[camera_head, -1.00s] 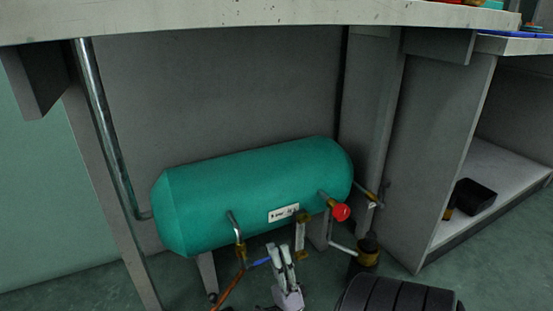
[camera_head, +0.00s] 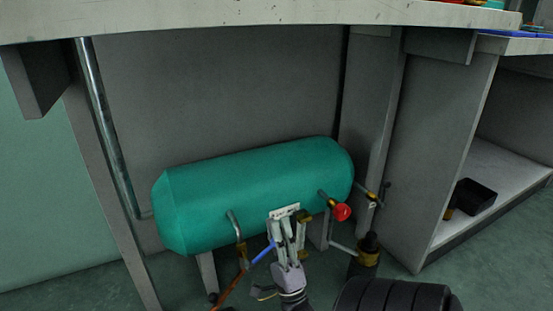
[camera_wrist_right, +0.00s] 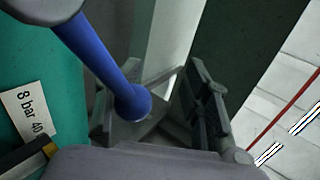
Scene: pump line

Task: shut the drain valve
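The teal tank (camera_head: 260,185) lies under the bench. The blue lever (camera_head: 262,254) sticks up to the right from the brass fitting (camera_head: 241,254) below the tank. My right gripper (camera_head: 281,231) is in front of the tank at the lever's upper end. In the right wrist view the blue lever (camera_wrist_right: 100,62) comes down from the upper left. Its rounded end shows near the left finger of the open right gripper (camera_wrist_right: 160,100); I cannot tell whether they touch. My left gripper is not in view.
A red knob (camera_head: 342,212) sits on a fitting right of the gripper. A narrow gauge (camera_head: 302,238) with brass ends is close by the fingers. A white label (camera_head: 284,212) is on the tank. A black box (camera_head: 475,198) stands on the right shelf. The benchtop (camera_head: 200,22) overhangs the tank.

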